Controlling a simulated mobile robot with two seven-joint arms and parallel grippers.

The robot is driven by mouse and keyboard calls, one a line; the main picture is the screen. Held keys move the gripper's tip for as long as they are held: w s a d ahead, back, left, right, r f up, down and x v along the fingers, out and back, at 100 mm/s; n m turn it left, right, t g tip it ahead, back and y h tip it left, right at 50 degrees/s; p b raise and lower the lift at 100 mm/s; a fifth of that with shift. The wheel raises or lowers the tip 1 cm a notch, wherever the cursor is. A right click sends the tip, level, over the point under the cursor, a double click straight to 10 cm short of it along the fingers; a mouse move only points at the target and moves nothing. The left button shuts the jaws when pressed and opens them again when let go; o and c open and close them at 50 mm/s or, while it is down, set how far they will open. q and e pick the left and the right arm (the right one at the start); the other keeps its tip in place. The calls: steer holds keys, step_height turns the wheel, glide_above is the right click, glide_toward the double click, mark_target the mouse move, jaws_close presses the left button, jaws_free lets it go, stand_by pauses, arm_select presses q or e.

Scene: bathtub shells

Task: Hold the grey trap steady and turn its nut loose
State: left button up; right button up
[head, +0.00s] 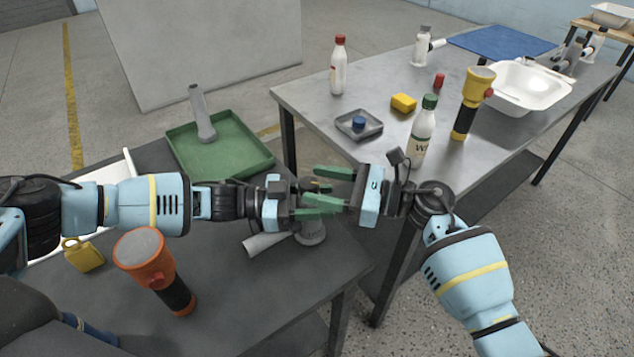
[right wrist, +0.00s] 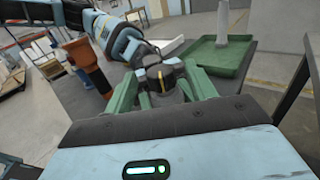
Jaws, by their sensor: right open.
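The grey trap (head: 312,234) stands on the dark near table, partly hidden behind both grippers. Its side pipe (head: 266,243) points left toward the viewer. My left gripper (head: 322,199) reaches in from the left at the trap's upper part; whether its fingers are closed on it is hidden. My right gripper (head: 312,187) comes from the right, open, with its green fingers on either side of the trap's top. In the right wrist view the open fingers (right wrist: 160,82) frame the left gripper and a small yellowish part. The nut itself cannot be made out clearly.
A green tray (head: 245,168) with a grey tube (head: 201,114) lies behind. An orange flashlight (head: 157,268) and yellow canister (head: 83,254) stand in front. The steel table (head: 310,96) at right holds bottles, a yellow flashlight (head: 471,101) and a white basin (head: 530,88).

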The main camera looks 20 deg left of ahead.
steer(key=shift+a, duration=0.65)
steer(key=c, duration=1)
